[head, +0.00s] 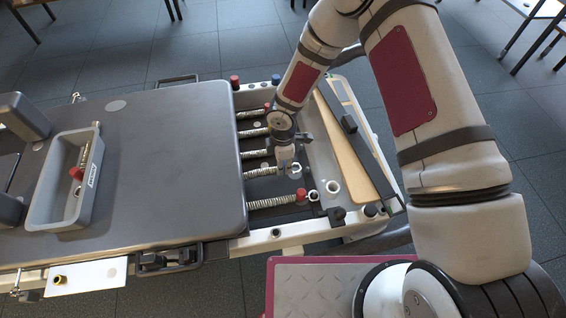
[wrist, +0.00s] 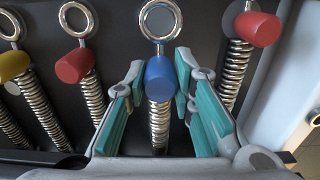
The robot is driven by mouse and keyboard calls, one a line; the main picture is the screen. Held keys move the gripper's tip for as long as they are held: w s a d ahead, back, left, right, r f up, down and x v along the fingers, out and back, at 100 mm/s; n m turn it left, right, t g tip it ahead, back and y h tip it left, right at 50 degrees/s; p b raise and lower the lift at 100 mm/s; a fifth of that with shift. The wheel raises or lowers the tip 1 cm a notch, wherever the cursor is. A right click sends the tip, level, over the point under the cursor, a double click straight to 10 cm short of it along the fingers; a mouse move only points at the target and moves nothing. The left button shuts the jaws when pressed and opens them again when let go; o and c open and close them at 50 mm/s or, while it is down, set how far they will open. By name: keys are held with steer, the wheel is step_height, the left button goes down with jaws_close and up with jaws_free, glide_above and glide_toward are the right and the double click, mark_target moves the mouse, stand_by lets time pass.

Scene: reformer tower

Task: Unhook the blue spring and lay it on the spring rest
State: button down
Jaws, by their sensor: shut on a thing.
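The blue spring's handle (wrist: 160,80) sits between the teal finger pads of my gripper (wrist: 161,72) in the wrist view, and my gripper is shut on it. Its coil (wrist: 159,125) runs down between the fingers, and its end ring (wrist: 160,20) shows above the handle. I cannot tell whether the ring is clear of its hook. In the head view my gripper (head: 286,163) is over the spring well, and the blue handle is hidden there. A grey tray (head: 42,212) on the carriage holds a red-ended item; I cannot tell whether it is the spring rest.
Red-handled springs (wrist: 75,66) (wrist: 257,28) flank the blue one, with a yellow-handled spring (wrist: 13,65) farther left. The padded carriage (head: 170,150) borders the well. A wooden board (head: 345,135) and dark bar (head: 362,150) lie at the right end. The carriage's middle is clear.

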steer(key=shift+f, duration=0.1)
stand_by(0.3)
steer(key=shift+f+b, duration=0.6)
steer(key=shift+f+b, duration=0.45)
steer(key=shift+f, duration=0.05)
steer(key=shift+f+b, duration=0.3)
stand_by(0.4)
steer(key=c, duration=1)
jaws_free()
steer(key=shift+o, duration=0.2)
steer(key=shift+r, duration=0.15)
